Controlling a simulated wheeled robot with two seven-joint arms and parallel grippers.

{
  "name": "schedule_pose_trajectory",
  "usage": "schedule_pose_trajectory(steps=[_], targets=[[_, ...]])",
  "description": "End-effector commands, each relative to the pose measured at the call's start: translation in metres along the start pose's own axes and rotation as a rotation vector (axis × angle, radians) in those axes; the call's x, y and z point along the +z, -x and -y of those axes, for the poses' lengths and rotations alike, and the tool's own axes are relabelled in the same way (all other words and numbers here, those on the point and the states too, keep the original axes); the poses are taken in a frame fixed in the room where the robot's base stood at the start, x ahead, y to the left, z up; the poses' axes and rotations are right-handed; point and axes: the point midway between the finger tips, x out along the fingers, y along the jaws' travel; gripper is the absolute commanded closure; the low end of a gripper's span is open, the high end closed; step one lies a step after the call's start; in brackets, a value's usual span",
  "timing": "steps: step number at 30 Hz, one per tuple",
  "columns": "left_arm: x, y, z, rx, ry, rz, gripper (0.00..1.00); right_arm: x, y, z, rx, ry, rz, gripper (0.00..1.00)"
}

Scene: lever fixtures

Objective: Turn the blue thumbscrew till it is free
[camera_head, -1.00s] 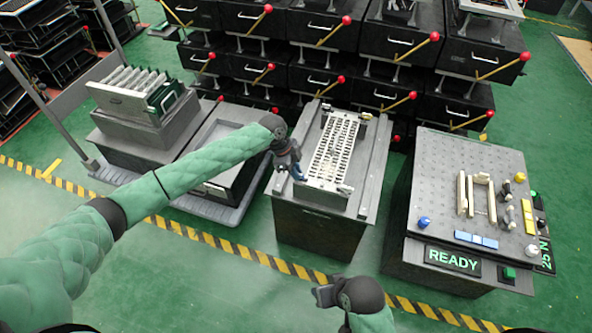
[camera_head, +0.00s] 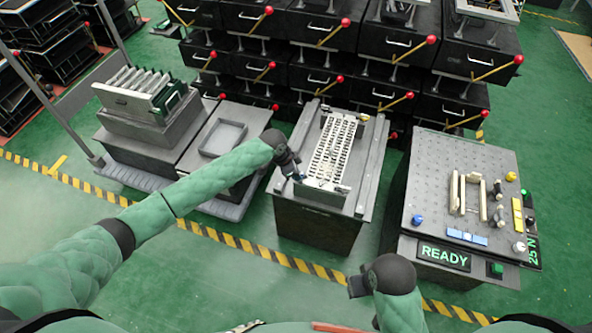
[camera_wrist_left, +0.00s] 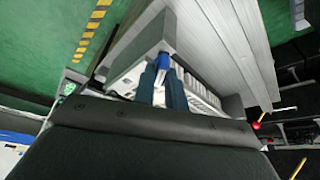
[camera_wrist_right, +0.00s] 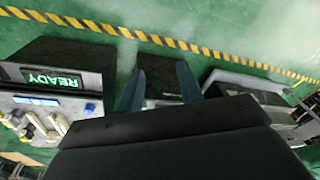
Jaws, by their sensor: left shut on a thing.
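The blue thumbscrew (camera_wrist_left: 163,61) shows in the left wrist view at the corner of the pale grid fixture. My left gripper (camera_wrist_left: 162,82) is shut on it, with one finger on each side, and the fingers hide part of it. In the head view my left gripper (camera_head: 299,177) is at the near left corner of the slotted white grid plate (camera_head: 331,150) on the middle stand (camera_head: 318,228); the screw is too small there to make out clearly. My right gripper (camera_head: 356,287) hangs over the floor in front of the stands. Its fingers (camera_wrist_right: 160,88) are apart and empty.
On the right, a perforated table (camera_head: 440,165) carries a blue knob (camera_head: 417,220), cream uprights and a READY sign (camera_head: 444,256). On the left stand an empty grey tray (camera_head: 223,138) and a rack of plates (camera_head: 140,90). Drawer units with red-knobbed levers (camera_head: 341,79) fill the back.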

Motion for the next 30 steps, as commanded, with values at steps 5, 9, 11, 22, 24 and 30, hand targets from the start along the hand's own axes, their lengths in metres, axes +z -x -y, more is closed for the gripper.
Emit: schedule_pose_trajectory(steps=[5,9,11,22,24,30], targets=[[-0.002,0.003,0.0,-0.02,0.045,-0.002,1.0,-0.005,-0.03,-0.002,0.004,0.002,0.005,0.64],[-0.001,0.003,-0.001,-0.036,0.086,-0.001,1.0,-0.008,-0.054,-0.004,0.007,0.002,0.007,0.64],[-0.002,0.003,-0.001,-0.044,0.107,-0.002,1.0,-0.008,-0.066,-0.005,0.008,0.003,0.009,0.64],[-0.003,0.005,-0.002,-0.125,0.304,-0.001,1.0,0.006,-0.179,-0.018,0.024,0.004,0.022,0.64],[-0.003,0.005,-0.003,-0.144,0.347,-0.001,1.0,0.014,-0.203,-0.021,0.027,0.004,0.025,0.64],[-0.004,0.004,-0.004,-0.196,0.473,-0.002,1.0,0.044,-0.264,-0.034,0.039,0.004,0.031,0.64]])
